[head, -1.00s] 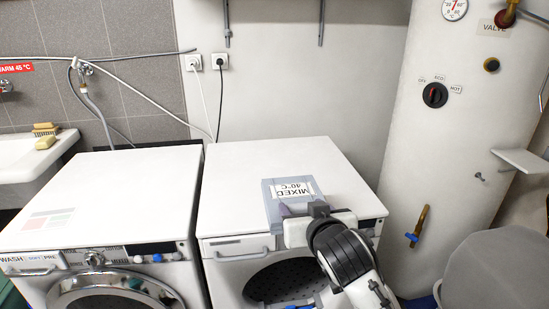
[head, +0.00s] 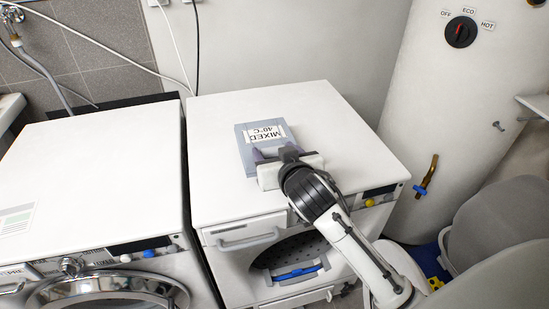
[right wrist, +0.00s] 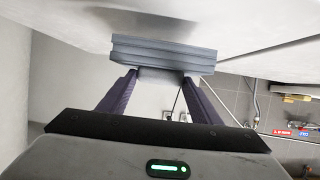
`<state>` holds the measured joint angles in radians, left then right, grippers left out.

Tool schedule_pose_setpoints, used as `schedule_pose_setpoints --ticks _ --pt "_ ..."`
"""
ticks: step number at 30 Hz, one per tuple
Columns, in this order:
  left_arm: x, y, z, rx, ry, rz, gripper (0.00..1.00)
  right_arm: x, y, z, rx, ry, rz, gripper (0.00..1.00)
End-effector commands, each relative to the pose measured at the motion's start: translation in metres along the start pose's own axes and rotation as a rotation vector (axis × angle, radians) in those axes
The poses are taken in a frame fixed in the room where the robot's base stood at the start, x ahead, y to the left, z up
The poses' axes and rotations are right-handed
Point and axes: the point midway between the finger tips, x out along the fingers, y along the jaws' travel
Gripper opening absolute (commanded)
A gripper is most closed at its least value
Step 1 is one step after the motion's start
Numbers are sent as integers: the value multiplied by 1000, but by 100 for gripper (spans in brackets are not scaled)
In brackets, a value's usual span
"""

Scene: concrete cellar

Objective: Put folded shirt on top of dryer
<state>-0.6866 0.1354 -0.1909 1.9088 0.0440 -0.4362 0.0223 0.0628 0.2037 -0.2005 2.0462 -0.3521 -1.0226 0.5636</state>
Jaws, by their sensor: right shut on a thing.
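The folded shirt (head: 247,150) is a flat grey-blue bundle showing a white label that reads MIXED 40°C. It is over the white top of the dryer (head: 330,145), the right-hand machine. I cannot tell for sure whether it touches the top. My right gripper (head: 268,163) is shut on its near edge. In the right wrist view the shirt's layered grey edge (right wrist: 165,55) lies at the tips of the purple fingers (right wrist: 160,80), close to a white surface. My left gripper is not in view.
The washing machine (head: 95,170) stands left of the dryer with a narrow gap. A white boiler (head: 450,110) with a dial and brass tap stands at the right. Hoses and cables run along the back wall. The dryer top around the shirt is clear.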

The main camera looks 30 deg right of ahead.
Motion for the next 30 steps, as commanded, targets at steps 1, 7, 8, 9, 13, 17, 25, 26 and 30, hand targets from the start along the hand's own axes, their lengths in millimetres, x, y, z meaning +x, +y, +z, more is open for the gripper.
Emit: schedule_pose_setpoints --ticks 1,7,8,9,13,17,25,26,30 --pt "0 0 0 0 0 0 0 1 0 2 0 3 0 27" --pt "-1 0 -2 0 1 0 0 11 0 27 -2 1 0 27" --pt "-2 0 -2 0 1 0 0 13 0 30 -1 2 0 27" --pt "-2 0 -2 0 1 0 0 14 0 34 -2 2 0 27" --pt "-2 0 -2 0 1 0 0 16 0 37 1 6 -2 27" --pt "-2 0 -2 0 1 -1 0 16 0 37 1 6 -2 27" --pt "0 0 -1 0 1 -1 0 17 0 42 1 1 -1 72" --pt "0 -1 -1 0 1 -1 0 17 0 42 1 1 -1 77" --pt "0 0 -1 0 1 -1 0 17 0 42 0 1 -1 77"
